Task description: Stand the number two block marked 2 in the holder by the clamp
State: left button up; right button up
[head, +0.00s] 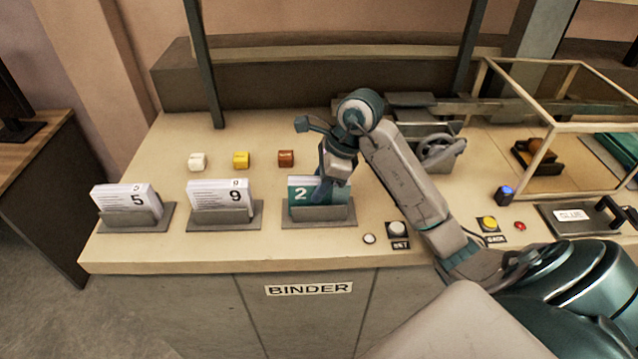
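The teal number two block (301,193) marked 2 shows upright in the rightmost grey holder (318,213), the one nearest the grey clamp-like device with a wheel (438,150). White sheets or cards show at its top edge. My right gripper (325,190) points down at the right part of this block, with a blue finger in front of its face. The other finger is hidden, so I cannot tell whether the gripper is closed on the block. My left gripper is not in view.
Holders with white blocks marked 5 (138,200) and 9 (220,194) stand to the left. Buttons (397,229) line the front right. A framed enclosure (560,193) stands at right.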

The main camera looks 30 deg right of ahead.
jog(key=shift+o, duration=1.3)
jog(key=shift+s+a+r, duration=0.1)
jog(key=shift+r+p, duration=0.5)
jog(key=shift+p, duration=0.05)
jog(key=p+v, duration=0.2)
jog(key=v, duration=1)
jog(key=shift+s, duration=0.1)
